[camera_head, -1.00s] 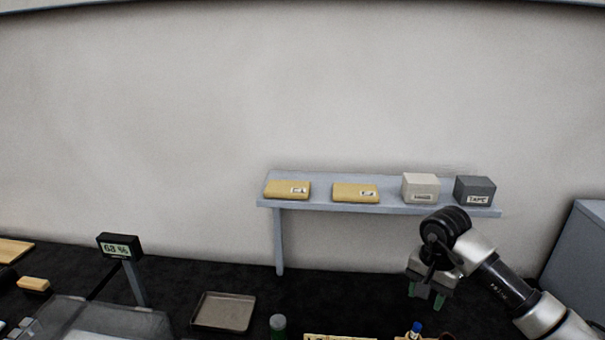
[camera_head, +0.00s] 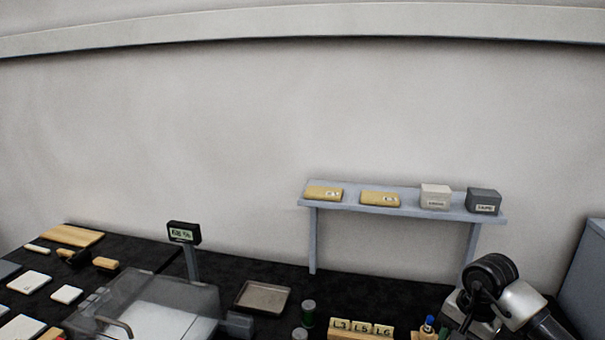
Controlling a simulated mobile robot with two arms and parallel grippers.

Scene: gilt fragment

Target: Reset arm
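My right arm comes in at the lower right of the head view, with a dark round wrist joint and silver links. My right gripper (camera_head: 459,312) points down near the bottom edge, beside a small holder with a blue-capped item (camera_head: 428,322). Its fingers are too small and partly hidden to tell whether they are open or shut. My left arm and gripper are not in view.
A grey shelf (camera_head: 400,210) holds two yellow packets and two boxes behind the black table. A display (camera_head: 183,233) on a post, a shallow tray (camera_head: 262,297), green-sided jars and lettered blocks (camera_head: 362,328) stand in front. A grey cabinet (camera_head: 583,270) is at right.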

